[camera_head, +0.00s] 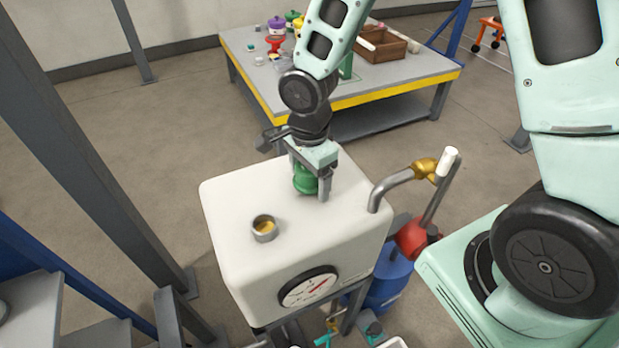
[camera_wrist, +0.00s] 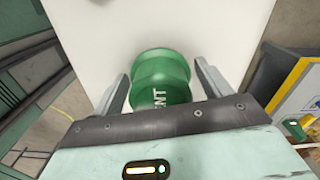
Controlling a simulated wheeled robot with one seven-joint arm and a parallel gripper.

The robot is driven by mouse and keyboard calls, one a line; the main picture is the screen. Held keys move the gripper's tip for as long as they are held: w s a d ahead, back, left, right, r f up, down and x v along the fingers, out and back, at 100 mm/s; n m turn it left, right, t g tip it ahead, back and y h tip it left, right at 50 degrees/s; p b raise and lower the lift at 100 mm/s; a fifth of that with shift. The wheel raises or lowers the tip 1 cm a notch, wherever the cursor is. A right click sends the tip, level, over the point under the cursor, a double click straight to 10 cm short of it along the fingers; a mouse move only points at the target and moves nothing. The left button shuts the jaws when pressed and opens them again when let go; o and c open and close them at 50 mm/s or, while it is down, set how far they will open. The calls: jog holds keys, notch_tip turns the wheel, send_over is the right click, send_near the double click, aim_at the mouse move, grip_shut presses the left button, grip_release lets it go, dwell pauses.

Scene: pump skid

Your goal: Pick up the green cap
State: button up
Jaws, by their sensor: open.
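The green cap (camera_head: 304,181) sits on top of the white tank (camera_head: 232,190), right of the small open port. In the wrist view the cap (camera_wrist: 161,78) shows from above, with white letters reading "ENT" in part. My gripper (camera_head: 311,188) is over the cap, pointing down. In the wrist view its two fingers (camera_wrist: 162,88) stand open on either side of the cap, with a visible gap at each side. The cap's lower end toward my palm is hidden behind the gripper body.
A metal port (camera_head: 264,229) with a yellowish inside stands on the tank top. A curved pipe with a brass valve (camera_head: 425,168) rises at the tank's right. A gauge (camera_head: 308,287) is on its front. A table (camera_head: 258,84) with several items stands behind.

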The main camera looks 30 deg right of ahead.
jog(key=shift+c, duration=0.4)
jog(key=c, duration=1)
jog(key=shift+o, duration=0.2)
jog(key=shift+r, duration=0.1)
notch_tip(320, 180, up, 10)
jog(key=shift+f+b, duration=0.1)
jog(key=shift+b, duration=0.35)
jog(key=shift+a+p, duration=0.1)
jog(key=shift+p, duration=0.25)
